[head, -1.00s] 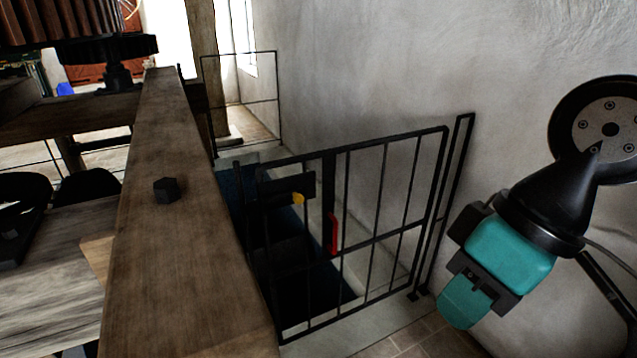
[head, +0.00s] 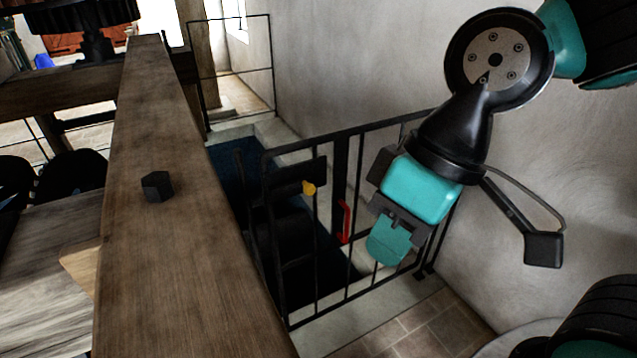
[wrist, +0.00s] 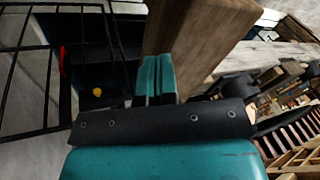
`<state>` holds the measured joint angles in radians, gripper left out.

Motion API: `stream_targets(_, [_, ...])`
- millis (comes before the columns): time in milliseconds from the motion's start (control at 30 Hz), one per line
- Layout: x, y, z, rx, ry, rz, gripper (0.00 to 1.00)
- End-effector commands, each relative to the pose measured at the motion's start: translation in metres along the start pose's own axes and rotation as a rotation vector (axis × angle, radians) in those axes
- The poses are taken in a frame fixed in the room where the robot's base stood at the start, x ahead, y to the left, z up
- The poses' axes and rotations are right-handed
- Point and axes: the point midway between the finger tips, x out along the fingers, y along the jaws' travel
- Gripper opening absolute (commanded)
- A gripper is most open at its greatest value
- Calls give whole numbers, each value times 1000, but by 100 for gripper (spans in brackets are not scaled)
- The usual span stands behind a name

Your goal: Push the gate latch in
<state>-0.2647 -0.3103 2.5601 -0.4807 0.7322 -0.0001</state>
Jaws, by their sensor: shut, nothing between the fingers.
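The black metal gate (head: 375,145) stands across a dark opening. A black latch box (head: 290,178) sits on its left part, with a small yellow latch knob (head: 308,188) sticking out at its right end. The yellow knob also shows in the wrist view (wrist: 97,92), left of my fingers. A red handle (head: 345,222) is on the gate to the right of the latch; it shows as a red strip in the wrist view (wrist: 62,62). My gripper (head: 388,243) is shut and empty, to the right of and lower in the picture than the knob, apart from it.
A thick wooden beam (head: 180,220) runs along the left side, with a dark bolt head (head: 157,186) on it. A pale plastered wall (head: 350,60) rises behind and to the right of the gate. Tiled floor (head: 420,325) lies in front. A second railing (head: 235,75) stands farther back.

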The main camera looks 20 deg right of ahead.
Motion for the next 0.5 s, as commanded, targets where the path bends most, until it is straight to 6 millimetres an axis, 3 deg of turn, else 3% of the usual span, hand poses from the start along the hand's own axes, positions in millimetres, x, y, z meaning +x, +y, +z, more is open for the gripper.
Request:
stream_targets(167, [8,6,-6,22,19,-15,0])
stream_targets(267, [28,24,-27,88,78,-65,0])
stream_targets(367, [54,61,-59,208,203,-151,0])
stream_targets(500, [81,138,-100,433,449,-284,0])
